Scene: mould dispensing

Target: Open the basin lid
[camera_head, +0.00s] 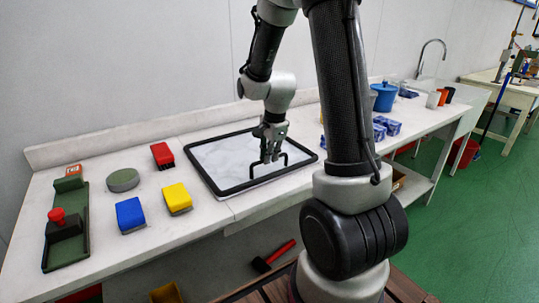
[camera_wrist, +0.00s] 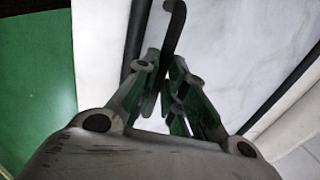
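The basin lid (camera_head: 222,158) is a white, marbled panel with a thick black frame, lying flat on the bench in the head view. In the wrist view its pale surface (camera_wrist: 240,40) fills the upper right. A black hooked handle (camera_head: 252,169) stands up from the lid's front right part. The handle also shows in the wrist view (camera_wrist: 174,30). My gripper (camera_head: 269,152) points down at the handle. In the wrist view my gripper's fingers (camera_wrist: 165,68) converge on the handle, which runs between them. The fingers look closed on it. Its lower part is hidden.
Left of the lid are a red block (camera_head: 162,154), a yellow block (camera_head: 177,198), a blue block (camera_head: 130,214), a round green pad (camera_head: 122,180) and a green base with a red knob (camera_head: 66,240). A blue pot (camera_head: 384,96) stands farther right.

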